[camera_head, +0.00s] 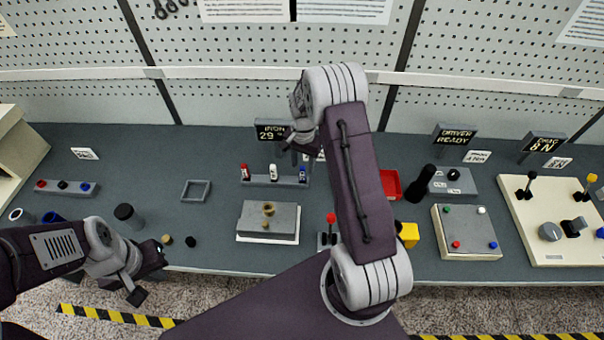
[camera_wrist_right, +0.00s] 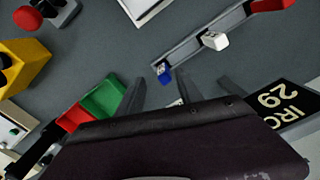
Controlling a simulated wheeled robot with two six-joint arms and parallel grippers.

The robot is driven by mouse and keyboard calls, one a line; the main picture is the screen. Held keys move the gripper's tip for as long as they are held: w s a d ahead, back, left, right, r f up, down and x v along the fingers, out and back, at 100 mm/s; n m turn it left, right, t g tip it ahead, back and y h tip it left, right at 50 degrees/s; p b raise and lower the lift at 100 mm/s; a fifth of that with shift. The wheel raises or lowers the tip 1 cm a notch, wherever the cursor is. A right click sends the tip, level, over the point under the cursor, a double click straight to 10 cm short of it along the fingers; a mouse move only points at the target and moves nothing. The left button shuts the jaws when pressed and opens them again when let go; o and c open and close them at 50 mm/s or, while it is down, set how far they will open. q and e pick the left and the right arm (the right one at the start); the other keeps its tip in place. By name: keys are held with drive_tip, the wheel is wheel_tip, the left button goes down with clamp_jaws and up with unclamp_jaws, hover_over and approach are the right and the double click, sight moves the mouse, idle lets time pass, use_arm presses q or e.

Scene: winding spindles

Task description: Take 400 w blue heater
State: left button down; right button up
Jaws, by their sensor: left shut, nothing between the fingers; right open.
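A small blue heater (camera_head: 302,174) stands at the right end of a grey rack (camera_head: 262,180), beside a white heater (camera_head: 273,171) and a red heater (camera_head: 245,172). In the right wrist view the blue heater (camera_wrist_right: 164,73) shows just beyond and between the fingertips. My right gripper (camera_head: 302,150) is open and empty, behind and above the blue heater in the head view; its fingers show in the wrist view (camera_wrist_right: 166,90). Wattage labels are too small to read. My left gripper (camera_head: 140,289) is shut and empty at the table's front left edge.
An iron display (camera_head: 271,130) reading 29 stands close behind the rack. A grey block (camera_head: 268,218) with brass parts lies in front. An empty grey tray (camera_head: 196,191) sits left.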

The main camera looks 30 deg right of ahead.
sight(303, 168)
drive_tip(key=shift+w+f, duration=0.4)
drive_tip(key=shift+f, duration=0.2)
wheel_tip(303, 168, down, 4)
drive_tip(key=shift+w+d+r+p, duration=0.1)
drive_tip(key=shift+p, duration=0.8)
use_arm(q)
drive_tip(key=shift+w+r, duration=0.35)
drive_tip(key=shift+r, duration=0.55)
use_arm(e)
drive_tip(key=shift+f, duration=0.6)
drive_tip(key=c, duration=0.7)
clamp_jaws()
